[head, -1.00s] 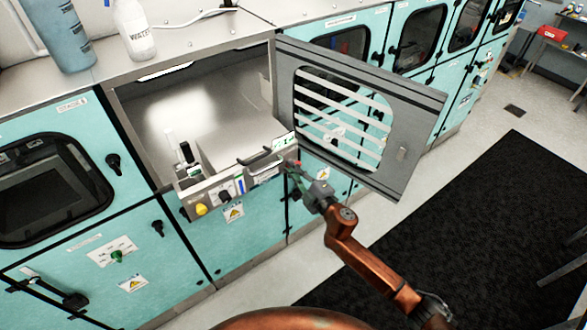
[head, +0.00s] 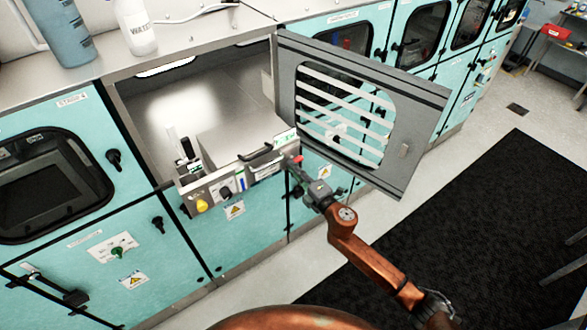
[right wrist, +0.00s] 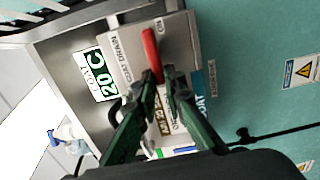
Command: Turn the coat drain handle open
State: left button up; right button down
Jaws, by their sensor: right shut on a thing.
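The coat drain handle (right wrist: 152,55) is a red lever on a grey panel (right wrist: 178,35) in the right wrist view. The panel is labelled COAT DRAIN, with ON printed near one end of the lever. The handle also shows small and red in the head view (head: 298,159). My right gripper (right wrist: 162,80) is shut on the lower end of the lever, with one dark green finger on each side. In the head view my right gripper (head: 301,172) is at the right end of the unit's front panel. My left gripper is not in view.
An open grey slatted door (head: 420,110) stands right of the unit, close to my right arm. A yellow knob (head: 202,206) and a black knob are on the panel's left part. Bottles stand on the top ledge. The floor holds a black mat (head: 480,220).

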jog(key=shift+f, duration=0.1)
jog(key=c, duration=2)
grip_release()
jog(key=v, duration=1.2)
